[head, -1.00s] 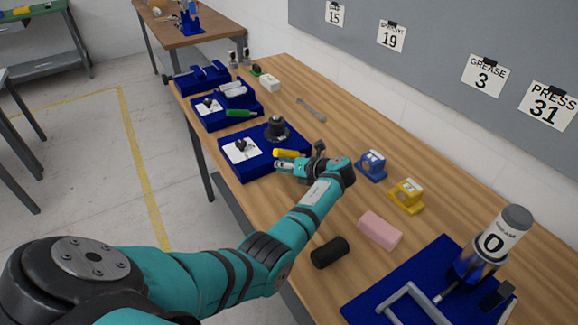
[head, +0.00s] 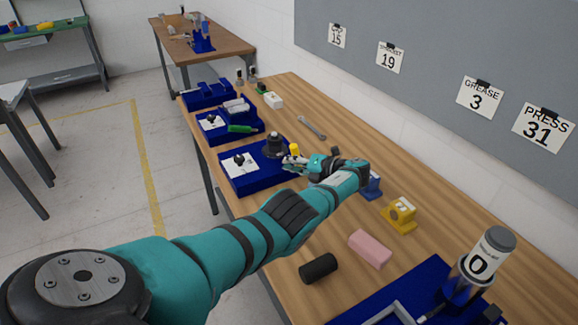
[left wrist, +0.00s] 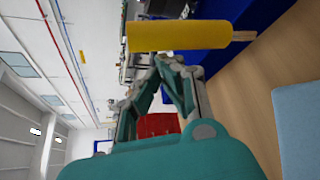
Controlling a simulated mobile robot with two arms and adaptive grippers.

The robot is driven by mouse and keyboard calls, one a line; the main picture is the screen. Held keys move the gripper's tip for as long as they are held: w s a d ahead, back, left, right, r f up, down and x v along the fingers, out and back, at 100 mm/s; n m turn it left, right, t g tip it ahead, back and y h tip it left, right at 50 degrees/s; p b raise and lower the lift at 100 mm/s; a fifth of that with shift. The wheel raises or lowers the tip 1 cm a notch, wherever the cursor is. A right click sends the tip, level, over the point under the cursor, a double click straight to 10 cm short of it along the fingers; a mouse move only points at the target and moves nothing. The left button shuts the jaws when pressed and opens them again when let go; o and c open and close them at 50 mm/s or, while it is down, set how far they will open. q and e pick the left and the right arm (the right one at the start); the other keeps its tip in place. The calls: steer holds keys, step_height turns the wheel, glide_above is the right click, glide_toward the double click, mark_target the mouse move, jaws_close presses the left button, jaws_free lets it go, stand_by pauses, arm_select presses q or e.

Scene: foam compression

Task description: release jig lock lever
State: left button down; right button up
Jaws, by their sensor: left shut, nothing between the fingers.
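The jig is a blue base (head: 262,178) on the wooden bench, with a dark round fixture (head: 275,147) and a white plate with a black knob (head: 239,162). Its lock lever has a yellow handle (head: 295,150), which stands roughly upright at the jig's right edge. My left gripper (head: 291,164) is shut and empty right beside the handle. In the left wrist view the yellow handle (left wrist: 178,36) lies across the picture just beyond the closed fingertips (left wrist: 172,62); I cannot tell whether they touch. My right gripper is not in view.
A blue block (head: 373,186), a yellow block (head: 401,213), a pink block (head: 369,249) and a black cylinder (head: 318,268) lie nearer me. A wrench (head: 312,128) lies behind the jig. A blue press base (head: 430,277) stands at the lower right.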

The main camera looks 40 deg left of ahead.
arm_select(q)
steer(key=shift+w+d+r, duration=0.15)
steer(key=shift+w+r, duration=0.1)
steer(key=shift+w, duration=0.05)
stand_by(0.5)
steer(key=v, duration=1.2)
steer(key=shift+s+f, duration=0.1)
steer(key=shift+f, duration=0.05)
